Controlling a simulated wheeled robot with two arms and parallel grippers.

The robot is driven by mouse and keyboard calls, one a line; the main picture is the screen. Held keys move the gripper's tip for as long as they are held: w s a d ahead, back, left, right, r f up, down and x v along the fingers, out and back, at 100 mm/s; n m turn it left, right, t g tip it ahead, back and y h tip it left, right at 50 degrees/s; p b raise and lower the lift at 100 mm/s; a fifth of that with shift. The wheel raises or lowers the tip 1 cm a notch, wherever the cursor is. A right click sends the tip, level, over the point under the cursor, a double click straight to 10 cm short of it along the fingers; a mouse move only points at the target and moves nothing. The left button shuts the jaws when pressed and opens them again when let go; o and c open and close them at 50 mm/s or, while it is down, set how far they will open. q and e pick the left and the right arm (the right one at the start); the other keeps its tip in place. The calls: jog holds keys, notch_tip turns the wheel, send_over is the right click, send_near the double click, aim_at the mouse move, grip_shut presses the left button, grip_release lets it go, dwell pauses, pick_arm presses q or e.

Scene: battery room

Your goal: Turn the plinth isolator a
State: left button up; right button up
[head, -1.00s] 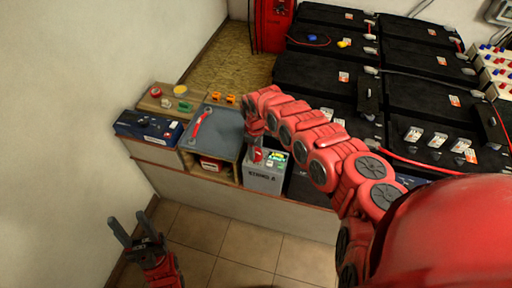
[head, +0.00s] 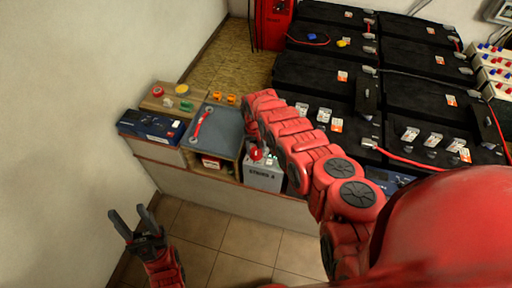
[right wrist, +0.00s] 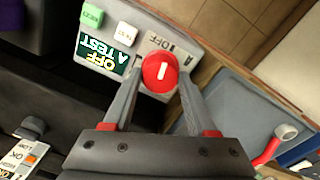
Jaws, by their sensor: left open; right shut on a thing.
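The isolator is a red round knob (right wrist: 160,72) with a white bar, on the top of a light grey plinth (head: 262,178). In the right wrist view the bar stands nearly upright. My right gripper (right wrist: 161,80) is shut on the knob, one finger on each side. In the head view the knob (head: 256,153) shows beside my right arm. My left gripper (head: 134,222) is open and empty, low at the left.
Black battery blocks (head: 325,80) fill the back and right. Tiled floor (head: 235,232) in front is clear.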

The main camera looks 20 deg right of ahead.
jog(key=shift+m, duration=1.2)
jog(key=o, duration=1.4)
jog(key=shift+c, duration=0.2)
jog(key=shift+r, duration=0.1)
jog(key=shift+r, duration=0.45)
notch_tip(320, 180, up, 9)
notch_tip(320, 180, up, 7)
jog(key=p, duration=0.4)
send_over(255, 150)
jog(key=shift+a+r, duration=0.1)
jog(key=shift+r, duration=0.1)
